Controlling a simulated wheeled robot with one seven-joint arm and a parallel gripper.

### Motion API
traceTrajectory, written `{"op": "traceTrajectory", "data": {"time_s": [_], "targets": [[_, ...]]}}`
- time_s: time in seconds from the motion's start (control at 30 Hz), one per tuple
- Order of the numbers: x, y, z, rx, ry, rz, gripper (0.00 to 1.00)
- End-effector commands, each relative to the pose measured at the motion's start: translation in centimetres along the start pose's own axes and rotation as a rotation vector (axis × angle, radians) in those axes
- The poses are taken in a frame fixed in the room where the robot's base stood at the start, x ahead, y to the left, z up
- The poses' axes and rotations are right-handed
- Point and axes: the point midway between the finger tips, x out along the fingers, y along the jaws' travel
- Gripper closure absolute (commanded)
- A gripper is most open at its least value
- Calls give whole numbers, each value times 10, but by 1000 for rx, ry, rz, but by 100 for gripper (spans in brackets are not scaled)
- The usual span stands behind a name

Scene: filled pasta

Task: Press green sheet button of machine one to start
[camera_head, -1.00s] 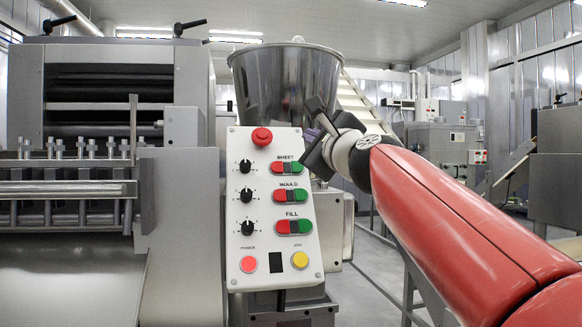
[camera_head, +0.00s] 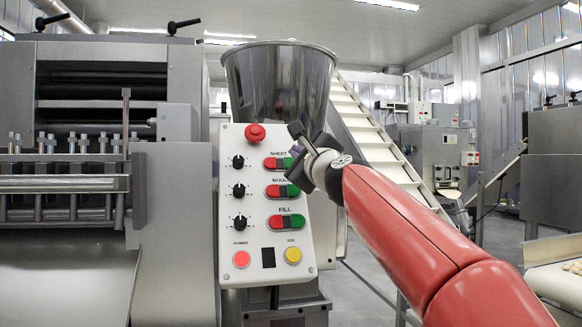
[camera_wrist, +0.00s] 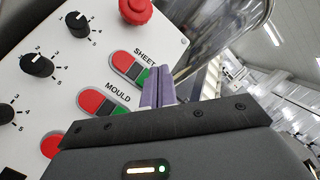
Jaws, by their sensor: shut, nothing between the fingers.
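The white control panel (camera_head: 228,205) of the machine stands upright in the head view. Its SHEET pair has a red button (camera_head: 271,163) and a green button (camera_head: 286,162). In the wrist view the green SHEET button (camera_wrist: 143,77) shows partly, beside the purple fingers. My gripper (camera_head: 297,153) is at the panel's right edge, by the SHEET row, and its fingers (camera_wrist: 158,90) are shut and empty. The fingertips lie very close to the green button; I cannot tell whether they touch it.
A red emergency knob (camera_head: 255,133) sits above the SHEET row. The MOULD pair (camera_head: 279,191) and FILL pair (camera_head: 285,222) lie just below, close to my gripper. Black dials (camera_head: 238,190) line the left. A metal hopper (camera_head: 280,80) rises behind the panel.

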Motion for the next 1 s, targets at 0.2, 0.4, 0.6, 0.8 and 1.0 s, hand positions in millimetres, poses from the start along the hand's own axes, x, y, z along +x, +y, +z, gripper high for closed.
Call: {"op": "traceTrajectory", "data": {"time_s": [0.2,0.4,0.6,0.8,1.0], "targets": [[9,7,-7,1,0,-1,100],[11,7,-8,0,0,-1,100],[11,7,-8,0,0,-1,100],[10,7,-8,0,0,-1,100],[10,7,-8,0,0,-1,100]]}}
